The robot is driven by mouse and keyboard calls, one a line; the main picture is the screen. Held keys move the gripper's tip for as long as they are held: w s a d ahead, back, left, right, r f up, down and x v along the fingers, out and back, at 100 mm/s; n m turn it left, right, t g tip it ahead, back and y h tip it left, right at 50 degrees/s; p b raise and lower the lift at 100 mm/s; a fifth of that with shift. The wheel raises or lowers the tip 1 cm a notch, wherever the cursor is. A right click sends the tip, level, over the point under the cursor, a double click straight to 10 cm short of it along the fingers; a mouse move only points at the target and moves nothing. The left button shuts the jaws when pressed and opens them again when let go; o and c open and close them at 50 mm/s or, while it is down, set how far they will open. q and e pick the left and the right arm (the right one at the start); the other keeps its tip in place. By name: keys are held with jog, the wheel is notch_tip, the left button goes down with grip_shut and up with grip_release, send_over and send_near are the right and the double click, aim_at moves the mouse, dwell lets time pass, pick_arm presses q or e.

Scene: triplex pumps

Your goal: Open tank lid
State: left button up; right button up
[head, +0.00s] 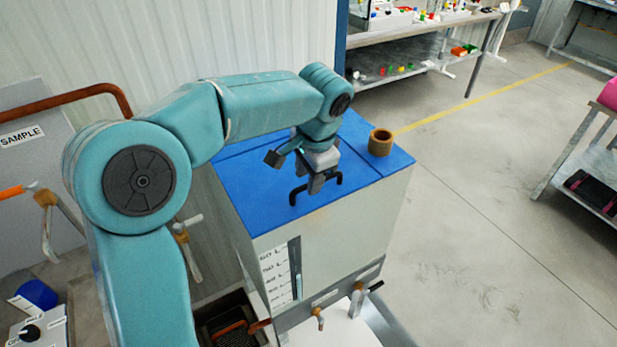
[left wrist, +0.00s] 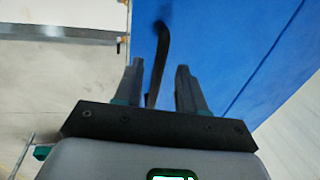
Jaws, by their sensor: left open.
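The tank (head: 340,235) is a pale box with a blue lid (head: 250,185) on top, lying flat and closed. A black bar handle (head: 339,179) stands on the lid near its front edge. My left gripper (head: 316,186) is over the handle, pointing down at it. In the left wrist view, the open fingers (left wrist: 160,88) stand on either side of the black handle (left wrist: 160,50), with the blue lid (left wrist: 225,50) beyond. I cannot tell whether a finger touches the handle. My right gripper is not in view.
A brown ring-shaped neck (head: 381,142) stands on the blue top at the right. A level gauge (head: 281,272) and small taps (head: 319,318) are on the tank's front. A panel with a SAMPLE label (head: 22,136) is at left. Open floor (head: 480,190) lies to the right.

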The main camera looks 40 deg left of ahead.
pick_arm(q)
jog(key=shift+f, duration=0.35)
jog(key=shift+s+a, duration=0.1)
jog(key=shift+s, duration=0.25)
jog(key=shift+w+f, duration=0.15)
jog(key=shift+w, duration=0.15)
grip_shut()
jog(key=shift+a, duration=0.1)
